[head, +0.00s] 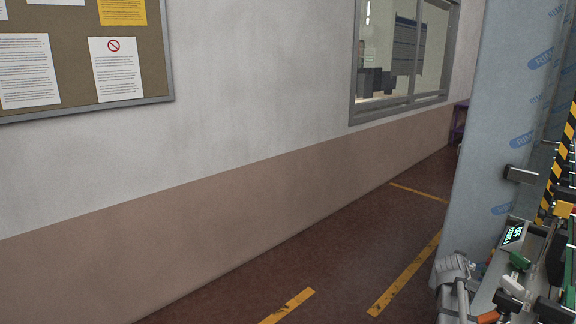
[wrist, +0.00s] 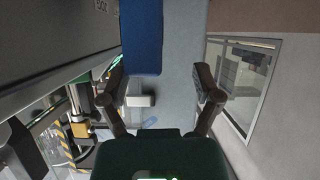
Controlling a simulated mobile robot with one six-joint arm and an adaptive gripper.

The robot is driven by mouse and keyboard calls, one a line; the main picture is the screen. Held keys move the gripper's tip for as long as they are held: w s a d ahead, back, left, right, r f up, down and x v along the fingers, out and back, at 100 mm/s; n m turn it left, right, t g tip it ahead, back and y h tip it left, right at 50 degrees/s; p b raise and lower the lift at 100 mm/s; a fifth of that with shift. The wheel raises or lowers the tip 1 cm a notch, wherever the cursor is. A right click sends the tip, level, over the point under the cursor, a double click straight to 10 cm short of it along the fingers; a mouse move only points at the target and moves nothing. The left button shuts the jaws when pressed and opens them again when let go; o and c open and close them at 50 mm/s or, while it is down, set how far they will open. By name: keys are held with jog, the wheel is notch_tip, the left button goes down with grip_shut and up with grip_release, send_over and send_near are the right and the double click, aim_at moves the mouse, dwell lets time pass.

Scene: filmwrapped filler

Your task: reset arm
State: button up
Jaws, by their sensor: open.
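My gripper (wrist: 161,78) shows in the wrist view with its two fingers spread wide apart. It is open, and I see nothing held between the fingers. A small grey block (wrist: 141,100) shows beyond the gap, by the left finger; its distance is hard to tell. A blue panel (wrist: 142,38) stands out at the top of the wrist view, left of centre. I cannot make out my gripper with certainty in the head view.
A film-wrapped machine side (head: 495,110) and cluttered equipment (head: 515,285) fill the right of the head view. A wall with a notice board (head: 75,60) and a window (head: 402,55) runs along the left. The floor (head: 330,270) with yellow markings is clear.

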jog(key=s+a+n+g+y+p, duration=0.2)
jog(key=s+a, duration=0.3)
jog(key=a, duration=0.9)
jog(key=s+a+f+n+g+y+p, duration=0.1)
jog(key=s+a+n+g+y+p, duration=0.2)
jog(key=a, duration=1.1)
jog(key=s+a+n+g+y+p, duration=0.3)
jog(key=s+a, duration=0.6)
jog(key=a, duration=0.5)
jog(key=shift+a+f+n+g+y, duration=0.35)
jog(key=shift+n+y, duration=0.15)
jog(key=shift+y, duration=0.4)
jog(key=c, duration=0.3)
jog(key=shift+c, duration=0.2)
